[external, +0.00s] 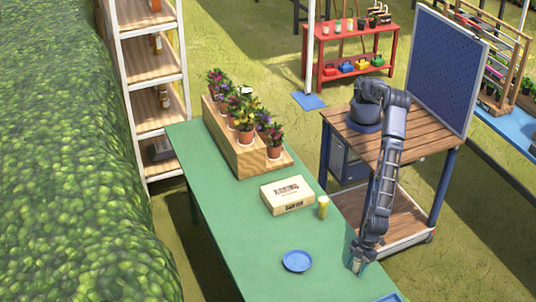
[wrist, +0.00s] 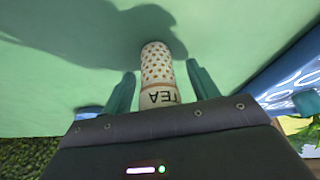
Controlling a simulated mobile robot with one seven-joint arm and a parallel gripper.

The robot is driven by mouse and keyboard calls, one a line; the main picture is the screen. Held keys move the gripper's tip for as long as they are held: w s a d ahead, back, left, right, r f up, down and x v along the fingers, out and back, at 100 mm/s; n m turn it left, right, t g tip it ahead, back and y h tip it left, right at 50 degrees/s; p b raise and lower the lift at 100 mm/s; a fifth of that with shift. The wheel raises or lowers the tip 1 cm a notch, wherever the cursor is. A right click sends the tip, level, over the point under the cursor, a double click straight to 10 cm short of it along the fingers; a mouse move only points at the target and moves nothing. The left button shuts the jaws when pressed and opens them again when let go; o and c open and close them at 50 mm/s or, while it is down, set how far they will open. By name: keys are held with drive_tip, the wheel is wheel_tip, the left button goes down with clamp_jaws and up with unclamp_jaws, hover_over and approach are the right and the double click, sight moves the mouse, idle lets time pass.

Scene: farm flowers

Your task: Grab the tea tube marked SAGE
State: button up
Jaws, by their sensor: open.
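A pale tea tube (wrist: 157,65) with brown dots and the upside-down letters "TEA" stands between my fingers in the wrist view. No SAGE mark is readable on it. My gripper (wrist: 163,83) is open, with one teal finger on each side of the tube and a visible gap at both. In the external view my gripper (external: 359,256) is low over the near right part of the green table (external: 245,240), and it largely hides the tube. A yellow tube (external: 323,207) with a pale top stands beside the box; its label is too small to read.
A cream box (external: 287,194) lies mid-table. A blue plate (external: 297,261) is left of my gripper. Potted flowers on a wooden stand (external: 226,145) fill the far end. The table's near left is clear.

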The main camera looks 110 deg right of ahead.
drive_tip(key=c, duration=1.1)
